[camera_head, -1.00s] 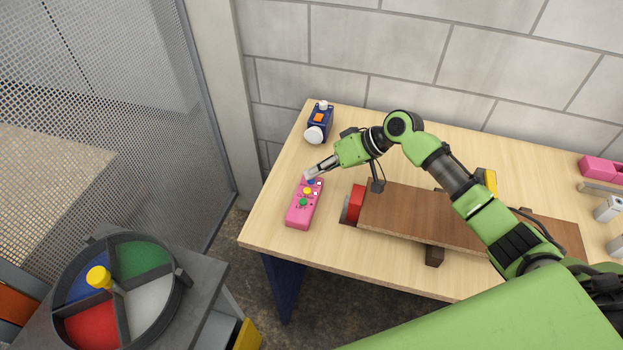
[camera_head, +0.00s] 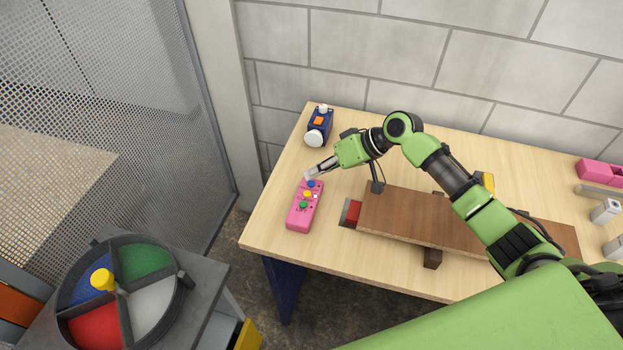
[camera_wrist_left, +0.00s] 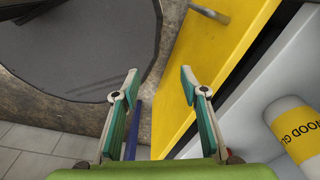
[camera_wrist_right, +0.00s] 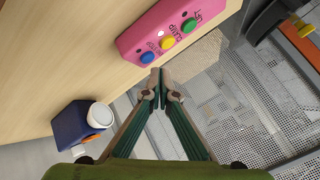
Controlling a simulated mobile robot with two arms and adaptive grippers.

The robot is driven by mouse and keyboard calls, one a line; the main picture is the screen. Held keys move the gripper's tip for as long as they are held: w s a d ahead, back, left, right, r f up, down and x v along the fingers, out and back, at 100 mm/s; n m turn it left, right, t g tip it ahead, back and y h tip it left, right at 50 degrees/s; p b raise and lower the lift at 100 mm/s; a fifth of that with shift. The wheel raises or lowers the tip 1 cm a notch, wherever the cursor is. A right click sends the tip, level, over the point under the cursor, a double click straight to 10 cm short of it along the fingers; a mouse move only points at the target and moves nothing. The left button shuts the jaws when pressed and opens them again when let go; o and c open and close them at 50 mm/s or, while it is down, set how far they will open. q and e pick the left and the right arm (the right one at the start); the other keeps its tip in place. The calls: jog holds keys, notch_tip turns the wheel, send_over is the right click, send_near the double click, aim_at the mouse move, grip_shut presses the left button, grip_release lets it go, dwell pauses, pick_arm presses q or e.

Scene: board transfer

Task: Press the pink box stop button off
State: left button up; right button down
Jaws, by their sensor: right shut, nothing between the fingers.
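The pink box (camera_head: 299,217) lies on the wooden table, with blue (camera_head: 311,184), yellow (camera_head: 307,194) and green (camera_head: 304,205) buttons on its top. My right gripper (camera_head: 309,176) is shut and empty, its tips just beyond the blue-button end. In the right wrist view the shut fingertips (camera_wrist_right: 160,80) appear just beside the pink box (camera_wrist_right: 138,33), close to the blue button (camera_wrist_right: 147,57); I cannot tell whether they touch. My left gripper (camera_wrist_left: 159,80) is open and empty, away from the box, over a yellow panel.
A brown board (camera_head: 410,219) lies right of the box, with a red block (camera_head: 352,212) at its left end. A blue device (camera_head: 319,125) stands behind the box. A round colored-sector tray (camera_head: 178,299) is at lower left. Mesh fencing (camera_head: 100,80) stands left.

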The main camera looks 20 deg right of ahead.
aim_at(314, 183)
jog(key=shift+r, duration=0.15)
notch_tip(314, 183, up, 6)
jog(key=p, duration=0.5)
dwell(0.6)
